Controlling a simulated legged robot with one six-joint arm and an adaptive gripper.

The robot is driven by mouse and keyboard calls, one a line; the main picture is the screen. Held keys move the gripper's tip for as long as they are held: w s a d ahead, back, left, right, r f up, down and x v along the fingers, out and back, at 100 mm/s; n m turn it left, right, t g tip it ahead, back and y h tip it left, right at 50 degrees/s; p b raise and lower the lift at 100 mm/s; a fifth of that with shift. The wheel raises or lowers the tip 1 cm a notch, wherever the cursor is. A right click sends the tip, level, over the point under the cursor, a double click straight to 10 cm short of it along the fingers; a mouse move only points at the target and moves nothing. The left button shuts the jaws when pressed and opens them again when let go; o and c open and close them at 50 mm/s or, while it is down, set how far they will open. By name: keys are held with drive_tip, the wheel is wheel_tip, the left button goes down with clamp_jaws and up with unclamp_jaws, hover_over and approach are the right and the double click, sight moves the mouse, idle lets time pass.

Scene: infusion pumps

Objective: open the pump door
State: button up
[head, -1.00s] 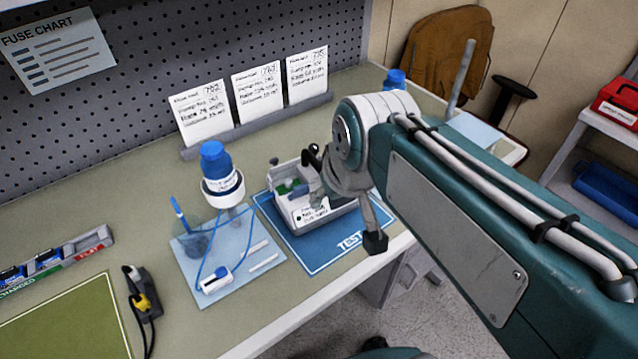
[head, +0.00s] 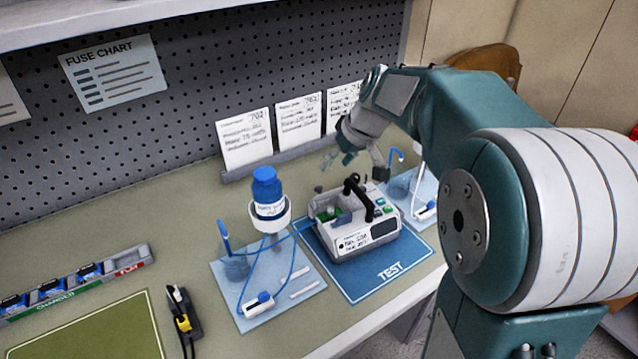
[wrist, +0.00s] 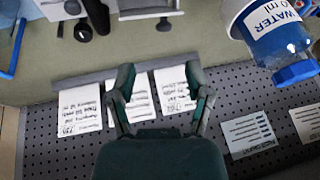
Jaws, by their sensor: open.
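The white pump (head: 365,240) stands on the blue TEST mat (head: 412,262) in the head view. A black handle stands up over its top, and green parts show inside its top opening and on its right side. I cannot clearly tell how the door stands. My gripper (head: 357,160) is open and empty, behind and above the pump, in front of the cards. In the wrist view my gripper (wrist: 160,88) shows two spread fingers with nothing between them. The pump's black handle (wrist: 97,15) shows only partly at that view's top edge.
A blue-capped bottle (head: 266,190) stands left of the pump on a pale mat with tubing; it also shows in the wrist view (wrist: 275,35). Cards (head: 299,122) stand in a rail behind. Another tube set (head: 425,205) lies right. A battery strip (head: 75,285) is at left.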

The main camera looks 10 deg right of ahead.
sight(320, 186)
drive_tip(key=x, duration=0.5)
drive_tip(key=a+x, duration=0.1)
drive_tip(key=x, duration=0.1)
drive_tip(key=shift+w+f, duration=0.1)
drive_tip(key=shift+f, duration=0.1)
drive_tip(key=shift+w+f, duration=0.15)
drive_tip(key=shift+f, duration=0.4)
clamp_jaws()
